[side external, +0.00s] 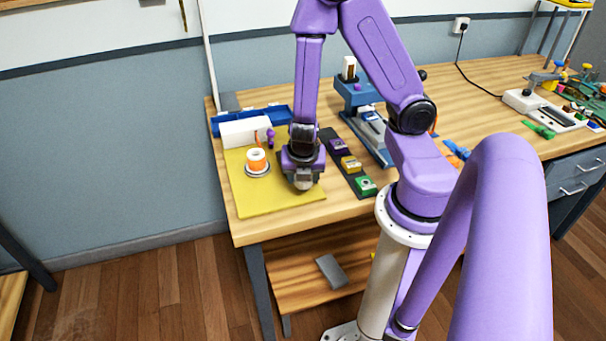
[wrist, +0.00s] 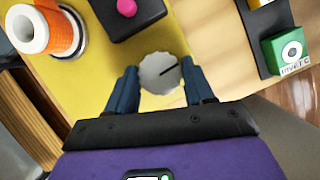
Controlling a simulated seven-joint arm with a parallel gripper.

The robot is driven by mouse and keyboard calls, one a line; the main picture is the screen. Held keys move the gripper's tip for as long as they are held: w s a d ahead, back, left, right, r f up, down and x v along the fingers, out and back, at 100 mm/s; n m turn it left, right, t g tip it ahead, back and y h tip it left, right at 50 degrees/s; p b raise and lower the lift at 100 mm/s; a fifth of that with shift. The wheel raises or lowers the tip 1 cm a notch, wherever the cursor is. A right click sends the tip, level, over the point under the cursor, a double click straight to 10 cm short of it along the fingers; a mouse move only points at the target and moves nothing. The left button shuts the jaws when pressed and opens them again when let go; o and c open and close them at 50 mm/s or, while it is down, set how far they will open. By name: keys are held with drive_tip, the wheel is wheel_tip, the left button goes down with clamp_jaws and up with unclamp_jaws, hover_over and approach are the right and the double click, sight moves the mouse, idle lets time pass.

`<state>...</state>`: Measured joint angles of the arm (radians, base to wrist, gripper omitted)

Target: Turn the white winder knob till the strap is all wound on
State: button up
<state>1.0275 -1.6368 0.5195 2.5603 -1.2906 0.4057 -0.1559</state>
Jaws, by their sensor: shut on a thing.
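The white winder knob (wrist: 158,70) shows in the wrist view as a pale, scalloped disc with a dark line across its face. My gripper (wrist: 160,82) has its two blue fingers on either side of the knob and is shut on it. The knob's line points up and to the right. Orange strap (wrist: 66,12) is wrapped around a white hollow core at the upper left of the wrist view; it also shows in the side view (side external: 257,166). In the side view my gripper (side external: 304,184) is low over the yellow mat and hides the knob.
The yellow mat (side external: 250,203) lies at the table's left end. A dark block with a pink button (wrist: 126,7) is beyond the knob. A dark strip with purple, yellow and green blocks (side external: 366,185) lies right of my gripper.

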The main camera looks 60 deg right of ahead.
idle(0.4)
drive_tip(key=o, duration=1)
drive_tip(key=shift+o, duration=0.2)
drive_tip(key=shift+r, duration=0.1)
drive_tip(key=shift+v, duration=0.8)
drive_tip(key=v, duration=1.5)
drive_tip(key=shift+a+r, duration=0.2)
drive_tip(key=shift+r, duration=0.05)
drive_tip(key=shift+s, duration=0.15)
drive_tip(key=s+a+m+g+y, duration=0.1)
drive_tip(key=s+a+m+y, duration=0.3)
drive_tip(key=s+m, duration=0.4)
drive_tip(key=shift+a+m+g, duration=0.4)
drive_tip(key=shift+a+m, duration=0.4)
drive_tip(key=shift+m, duration=0.6)
